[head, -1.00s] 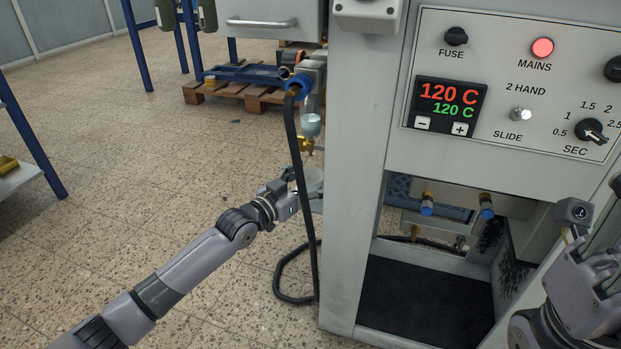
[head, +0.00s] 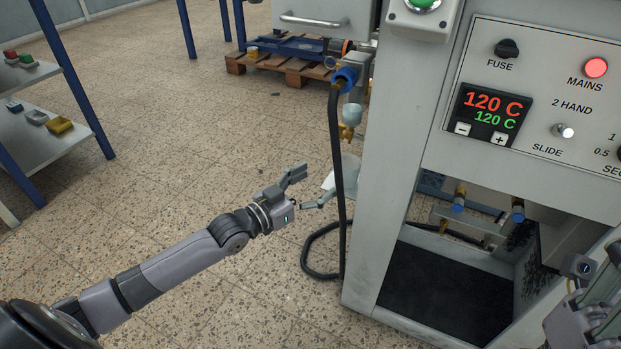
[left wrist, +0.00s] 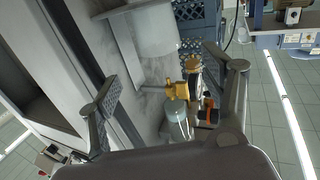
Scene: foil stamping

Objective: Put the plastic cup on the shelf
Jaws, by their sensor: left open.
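A translucent whitish cup (head: 350,172) stands close against the left side of the machine, partly hidden behind the black hose. In the left wrist view the cup (left wrist: 157,30) appears beyond the fingertips, by a pale ledge. My left gripper (head: 317,182) is open and empty, just left of the hose, with its fingers pointing toward the cup. Its two spread fingers also show in the left wrist view (left wrist: 158,68). My right gripper (head: 590,300) is at the right edge, cut off by the frame. A blue-legged shelf (head: 75,142) stands at the far left.
The black hose (head: 337,150) hangs between my left gripper and the cup. A brass fitting (left wrist: 177,90) and clear bowl are near the cup. Small bins, including a yellow one (head: 59,125), sit on the shelf.

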